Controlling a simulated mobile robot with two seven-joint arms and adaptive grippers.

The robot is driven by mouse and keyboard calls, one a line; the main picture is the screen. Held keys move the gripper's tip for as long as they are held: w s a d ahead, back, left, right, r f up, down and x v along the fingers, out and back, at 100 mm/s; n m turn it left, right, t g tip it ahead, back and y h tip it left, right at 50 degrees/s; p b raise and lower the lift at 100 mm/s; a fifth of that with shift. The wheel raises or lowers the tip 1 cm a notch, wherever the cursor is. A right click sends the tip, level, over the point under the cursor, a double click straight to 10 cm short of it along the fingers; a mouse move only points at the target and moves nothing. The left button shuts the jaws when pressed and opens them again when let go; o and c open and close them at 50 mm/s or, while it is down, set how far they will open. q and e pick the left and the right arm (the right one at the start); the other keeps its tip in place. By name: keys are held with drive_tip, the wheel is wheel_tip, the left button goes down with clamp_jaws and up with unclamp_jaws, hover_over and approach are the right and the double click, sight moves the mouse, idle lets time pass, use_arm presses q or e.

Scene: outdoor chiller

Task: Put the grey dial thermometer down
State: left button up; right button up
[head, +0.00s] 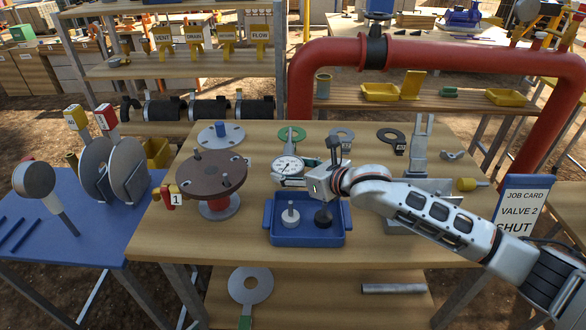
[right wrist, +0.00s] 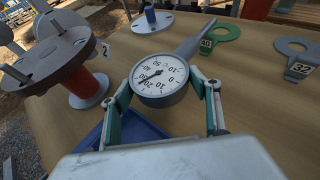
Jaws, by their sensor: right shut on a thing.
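The grey dial thermometer (head: 287,166) has a round white face and a grey stem. My right gripper (head: 291,180) is shut on the sides of its dial, just behind the blue tray (head: 307,241). In the right wrist view the dial (right wrist: 159,79) sits between the two fingers of the right gripper (right wrist: 165,98), face towards the camera, with the stem pointing up and right. I cannot tell whether the thermometer touches the wooden table (head: 376,235). My left gripper is not in view.
The blue tray holds a white knobbed piece (head: 290,214) and a black knob (head: 324,217). Green (head: 291,134) and grey (head: 342,136) tagged rings lie behind. Bare table lies right of the tray's front.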

drive_tip(key=o, duration=1.2)
drive_tip(key=shift+o, duration=0.2)
drive_tip(key=shift+r, duration=0.1)
drive_tip(key=shift+r, duration=0.25)
drive_tip(key=p+v, duration=0.1)
drive_tip(key=v, duration=1.1)
drive_tip(key=shift+r, duration=0.4)
